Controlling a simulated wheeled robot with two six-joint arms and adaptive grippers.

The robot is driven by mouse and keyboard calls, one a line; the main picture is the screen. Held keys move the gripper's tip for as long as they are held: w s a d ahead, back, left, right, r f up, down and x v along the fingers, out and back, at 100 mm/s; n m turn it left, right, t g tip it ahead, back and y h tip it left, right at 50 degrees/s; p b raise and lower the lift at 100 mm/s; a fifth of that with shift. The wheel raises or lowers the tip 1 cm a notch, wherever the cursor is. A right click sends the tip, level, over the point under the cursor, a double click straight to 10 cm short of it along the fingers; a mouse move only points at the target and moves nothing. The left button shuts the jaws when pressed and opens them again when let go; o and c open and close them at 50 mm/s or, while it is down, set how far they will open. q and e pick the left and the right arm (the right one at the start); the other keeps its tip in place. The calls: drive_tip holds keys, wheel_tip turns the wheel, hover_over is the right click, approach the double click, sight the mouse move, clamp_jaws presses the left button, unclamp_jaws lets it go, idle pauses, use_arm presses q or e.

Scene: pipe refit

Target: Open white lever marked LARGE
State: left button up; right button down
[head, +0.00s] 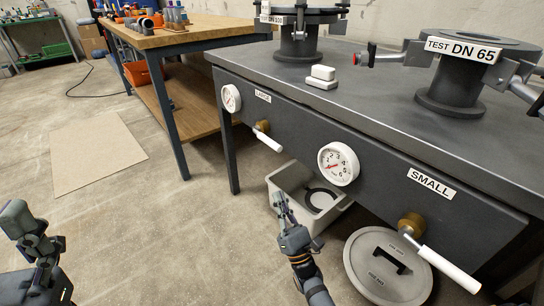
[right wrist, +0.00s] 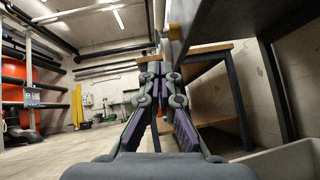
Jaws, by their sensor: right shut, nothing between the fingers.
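The white lever (head: 269,142) under the LARGE label (head: 262,97) sticks out from a brass valve (head: 262,127) on the front of the dark bench and slants down to the right. My right gripper (head: 279,196) is shut and empty, in front of the bench and below the lever, apart from it, over the grey bin. In the right wrist view the closed fingers (right wrist: 160,70) point toward the workbench legs. My left gripper (head: 22,222) is at the lower left, far from the bench; its fingers are too unclear to judge.
A second white lever (head: 450,269) is by the SMALL label (head: 431,184). Two gauges, one (head: 338,164) between the levers, project from the panel. A grey bin (head: 335,214) and round lid (head: 388,270) are below.

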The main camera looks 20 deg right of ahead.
drive_tip(key=w+r+b, duration=0.3)
drive_tip(key=w+r, duration=0.3)
drive_tip(key=r, duration=0.4)
drive_tip(key=shift+w, duration=0.15)
